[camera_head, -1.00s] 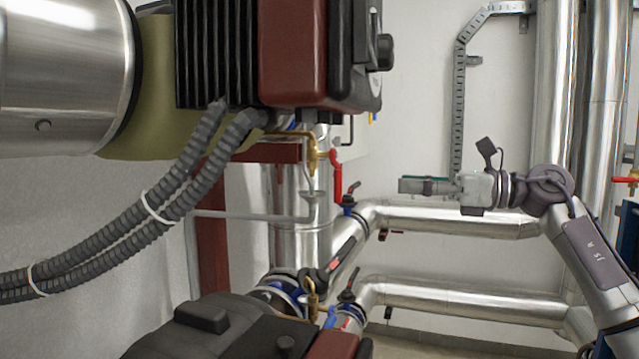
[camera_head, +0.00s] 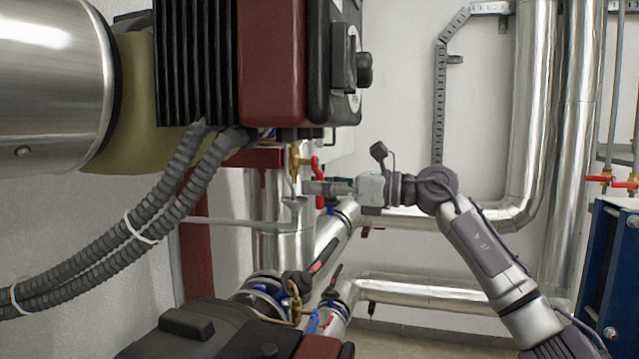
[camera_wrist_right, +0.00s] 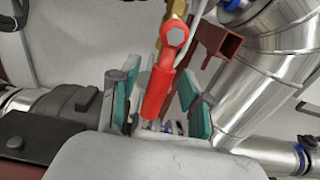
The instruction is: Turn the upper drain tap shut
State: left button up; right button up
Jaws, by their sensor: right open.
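The upper drain tap has a brass body (camera_head: 295,160) below the dark red and black pump unit, with a red lever (camera_head: 317,168) hanging down beside it. In the right wrist view the red lever (camera_wrist_right: 160,88) points down from its pale bolt toward the palm. My right gripper (camera_head: 314,187) is at the lever's lower part. In the wrist view its two teal-padded fingers (camera_wrist_right: 158,80) stand apart on either side of the lever, and I see no clear grip on it. The fingertips partly cover the lever in the head view. My left gripper is out of view.
The pump unit (camera_head: 272,60) hangs close above the tap. Ribbed grey hoses (camera_head: 170,195) run at the left. Silver pipes (camera_head: 430,290) lie below and behind my right arm. A second pump (camera_head: 215,330) is at the bottom. A blue panel (camera_head: 610,270) stands at the right.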

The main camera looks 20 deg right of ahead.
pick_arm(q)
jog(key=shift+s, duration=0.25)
pick_arm(e)
grip_shut()
